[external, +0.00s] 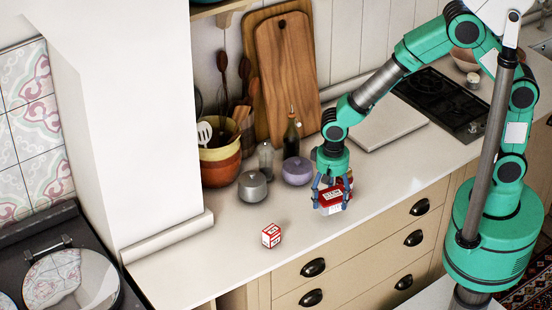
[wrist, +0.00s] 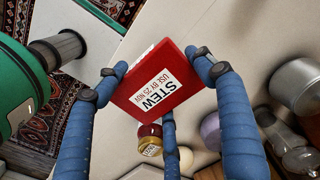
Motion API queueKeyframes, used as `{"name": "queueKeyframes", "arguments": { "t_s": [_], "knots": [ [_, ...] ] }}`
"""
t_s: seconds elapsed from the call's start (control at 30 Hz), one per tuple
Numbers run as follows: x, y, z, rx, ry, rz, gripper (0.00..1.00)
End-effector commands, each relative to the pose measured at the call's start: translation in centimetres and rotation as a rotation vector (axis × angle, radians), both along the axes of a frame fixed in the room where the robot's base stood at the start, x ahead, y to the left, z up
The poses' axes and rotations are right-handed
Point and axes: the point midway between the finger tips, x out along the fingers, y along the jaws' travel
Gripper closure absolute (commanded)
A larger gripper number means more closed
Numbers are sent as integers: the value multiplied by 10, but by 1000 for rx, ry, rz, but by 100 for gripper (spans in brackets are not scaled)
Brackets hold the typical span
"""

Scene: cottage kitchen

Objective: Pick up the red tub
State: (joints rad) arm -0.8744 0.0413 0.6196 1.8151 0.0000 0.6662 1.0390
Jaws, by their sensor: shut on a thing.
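The red tub (external: 332,197) has a white label reading "STEW, USE BY 25 NOV" in the wrist view (wrist: 165,85). My gripper (external: 332,198) points down over the front part of the counter. Its blue fingers are shut on the tub, with fingertips at its left and right sides in the wrist view (wrist: 157,82) and another finger below it. The tub's underside is hidden, so I cannot tell whether it touches the counter.
A jar with a dark red lid (wrist: 150,138) is close to the tub. A red and white box (external: 271,236) stands to the left on the counter (external: 220,265). A grey pot (external: 252,187), a lilac pot (external: 297,171) and a dark bottle (external: 291,138) are behind.

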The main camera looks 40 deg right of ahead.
Motion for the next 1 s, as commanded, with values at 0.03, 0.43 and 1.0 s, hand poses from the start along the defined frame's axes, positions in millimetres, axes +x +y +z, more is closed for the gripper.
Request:
{"name": "queueKeyframes", "arguments": {
  "t_s": [0.03, 0.43, 1.0],
  "knots": [
    [-7, -7, 2, 1, -1, 0, 66],
    [-45, -50, 7, 2, -1, 0, 66],
    [-54, -59, 8, 1, -1, 0, 66]
  ]
}}
